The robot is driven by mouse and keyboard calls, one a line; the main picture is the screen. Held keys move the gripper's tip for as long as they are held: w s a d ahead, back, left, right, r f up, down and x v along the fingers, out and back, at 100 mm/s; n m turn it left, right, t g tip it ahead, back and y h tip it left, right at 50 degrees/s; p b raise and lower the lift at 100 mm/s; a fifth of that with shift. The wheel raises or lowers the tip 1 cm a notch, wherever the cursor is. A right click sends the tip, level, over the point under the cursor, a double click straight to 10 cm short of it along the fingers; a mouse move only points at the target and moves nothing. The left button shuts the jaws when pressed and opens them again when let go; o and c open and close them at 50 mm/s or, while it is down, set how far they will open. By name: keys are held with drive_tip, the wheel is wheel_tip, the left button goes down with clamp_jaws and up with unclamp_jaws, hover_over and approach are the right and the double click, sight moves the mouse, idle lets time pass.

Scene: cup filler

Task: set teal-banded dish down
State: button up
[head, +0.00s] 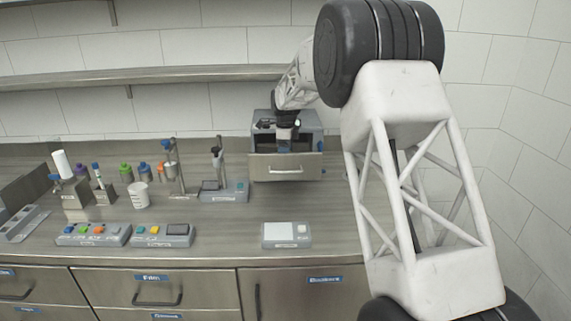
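My gripper (286,133) points down at the top of a grey box-shaped unit (286,167) with a front handle, toward the back of the counter. The fingertips are small, dark and partly lost against the unit's dark opening. I cannot tell whether they are open or shut, or whether they hold anything. I cannot make out a teal-banded dish in this view; it may be hidden at the gripper or inside the unit.
A flat grey device with a pale top (287,235) lies near the counter's front. Two button panels (93,234) (163,236) sit front left. A white cup (139,195), bottles (126,172) and a stand (180,190) are behind. A shelf (150,76) runs above. Bare counter (240,215) lies between.

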drive_tip(key=shift+f, duration=0.25)
drive_tip(key=shift+f, duration=2.55)
drive_tip(key=shift+f, duration=0.1)
drive_tip(key=o, duration=0.6)
wheel_tip(320, 180, up, 12)
drive_tip(key=shift+r, duration=0.1)
drive_tip(key=shift+s, duration=0.1)
